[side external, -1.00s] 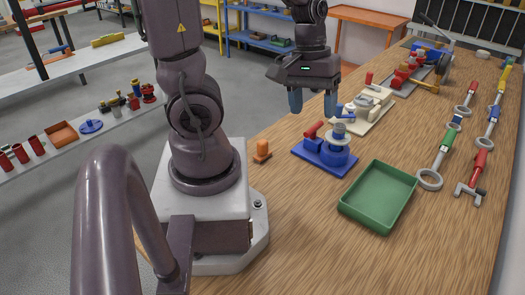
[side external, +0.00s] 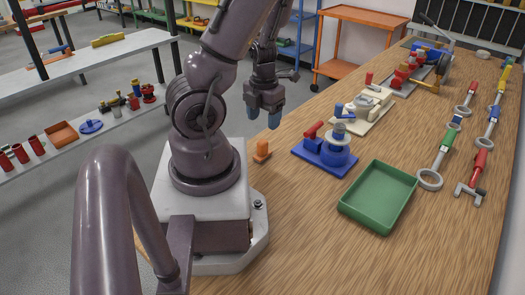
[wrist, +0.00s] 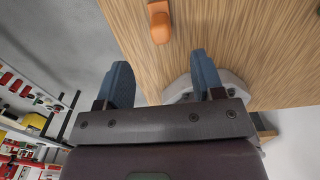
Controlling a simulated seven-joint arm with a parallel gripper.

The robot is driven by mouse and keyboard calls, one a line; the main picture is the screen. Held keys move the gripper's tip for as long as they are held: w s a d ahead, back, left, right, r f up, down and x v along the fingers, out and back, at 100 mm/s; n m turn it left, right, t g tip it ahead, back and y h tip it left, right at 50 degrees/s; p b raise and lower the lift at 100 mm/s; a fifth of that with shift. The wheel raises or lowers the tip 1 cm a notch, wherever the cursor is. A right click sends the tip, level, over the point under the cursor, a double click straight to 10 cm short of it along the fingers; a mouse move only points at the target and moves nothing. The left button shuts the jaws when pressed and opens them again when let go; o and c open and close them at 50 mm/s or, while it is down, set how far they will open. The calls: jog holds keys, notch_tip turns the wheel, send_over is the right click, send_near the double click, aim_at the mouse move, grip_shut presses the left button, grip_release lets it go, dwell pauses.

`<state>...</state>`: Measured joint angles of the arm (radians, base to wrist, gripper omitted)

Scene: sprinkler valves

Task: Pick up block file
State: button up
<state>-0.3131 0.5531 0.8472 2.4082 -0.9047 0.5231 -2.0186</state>
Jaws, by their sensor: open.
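A blue valve fixture (side external: 325,152) and a green tray (side external: 378,198) stand to the right of the block. A cream fixture (side external: 362,110) and a red valve assembly (side external: 408,72) lie farther back. Wrenches and rings line the right side. Bare table surrounds the block.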

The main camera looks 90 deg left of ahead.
aim_at(262, 150)
jog(key=shift+s+d+f, duration=0.1)
jog(key=shift+f, duration=2.7)
jog(key=shift+s+d+f, duration=0.1)
jog(key=shift+f, duration=2.7)
jog(key=c, duration=1.1)
jog(key=shift+a+r, duration=0.1)
jog(key=shift+r, duration=4.95)
